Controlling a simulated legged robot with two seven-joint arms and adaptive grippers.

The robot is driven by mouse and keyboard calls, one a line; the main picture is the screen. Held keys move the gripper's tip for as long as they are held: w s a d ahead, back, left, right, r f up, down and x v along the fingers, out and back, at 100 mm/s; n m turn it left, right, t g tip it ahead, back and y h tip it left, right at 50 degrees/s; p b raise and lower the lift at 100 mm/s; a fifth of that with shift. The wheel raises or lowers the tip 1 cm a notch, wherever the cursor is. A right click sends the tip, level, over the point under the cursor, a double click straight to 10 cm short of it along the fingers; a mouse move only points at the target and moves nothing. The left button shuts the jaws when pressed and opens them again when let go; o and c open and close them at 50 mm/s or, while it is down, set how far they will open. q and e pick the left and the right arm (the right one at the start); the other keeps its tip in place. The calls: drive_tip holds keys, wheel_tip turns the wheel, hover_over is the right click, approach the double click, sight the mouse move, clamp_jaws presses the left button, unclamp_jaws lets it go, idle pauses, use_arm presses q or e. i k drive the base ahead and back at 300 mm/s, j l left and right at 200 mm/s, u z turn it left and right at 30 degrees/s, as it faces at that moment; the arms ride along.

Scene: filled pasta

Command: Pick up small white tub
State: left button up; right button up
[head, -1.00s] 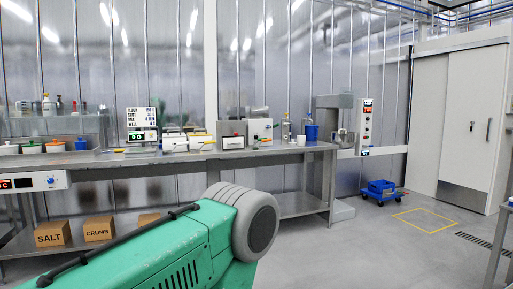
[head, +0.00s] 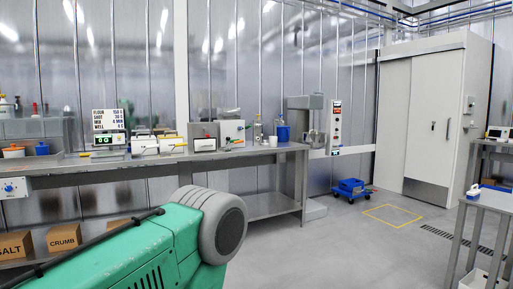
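A small white tub (head: 273,141) stands on the long steel bench (head: 240,154), near its right end and just left of a blue container (head: 283,133). It looks upright, but it is too small to tell what is in it. Neither of my grippers is in the head view, so I cannot see whether they are open or shut. The bench is some way off across the floor.
White bins (head: 145,146), a mixer (head: 304,125) and a display (head: 108,131) line the bench. A blue trolley (head: 351,188) stands beyond a yellow floor square (head: 393,215). A steel table (head: 492,198) is at right. The middle floor is clear.

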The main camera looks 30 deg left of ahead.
sight(274, 140)
drive_tip(key=i+j+u, duration=0.25)
drive_tip(key=i, duration=0.2)
drive_tip(key=i+u, duration=0.25)
drive_tip(key=i, duration=0.2)
drive_tip(key=i+j+u, duration=0.2)
drive_tip(key=i, duration=2.2)
drive_tip(key=k+l, duration=0.05)
drive_tip(key=l, duration=0.05)
